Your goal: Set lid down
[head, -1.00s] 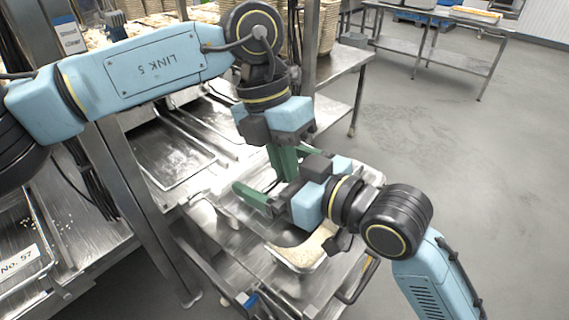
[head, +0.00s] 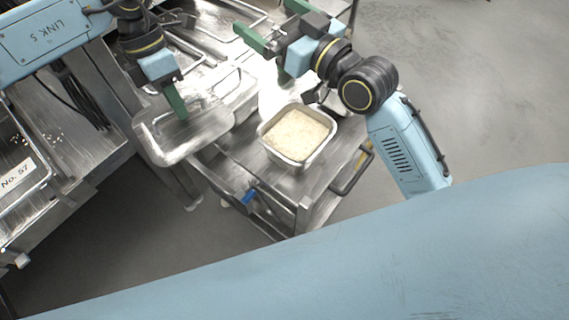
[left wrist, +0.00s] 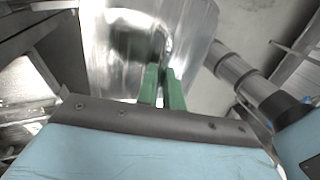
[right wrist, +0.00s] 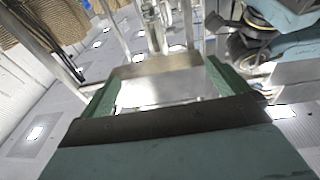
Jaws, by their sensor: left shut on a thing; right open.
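My left gripper (head: 176,102) is shut on the shiny metal lid (head: 170,147). The lid is tilted over the left edge of the steel cart, and I cannot tell whether it touches anything. In the left wrist view the green fingers (left wrist: 162,88) pinch the lid (left wrist: 120,48) near its middle. The metal pan (head: 288,158), filled with pale rice (head: 300,132), is uncovered on the cart, right of the lid. My right gripper (head: 268,58) is open beyond the pan, over the cart. The right wrist view shows its fingers (right wrist: 165,88) apart with nothing between them.
The steel cart (head: 240,165) has a dark handle (head: 352,172) at right and a blue clip (head: 249,197) in front. Steel trays (head: 185,60) lie behind the lid. A steel counter (head: 85,165) with a label stands at left. Open floor (head: 470,90) lies to the right.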

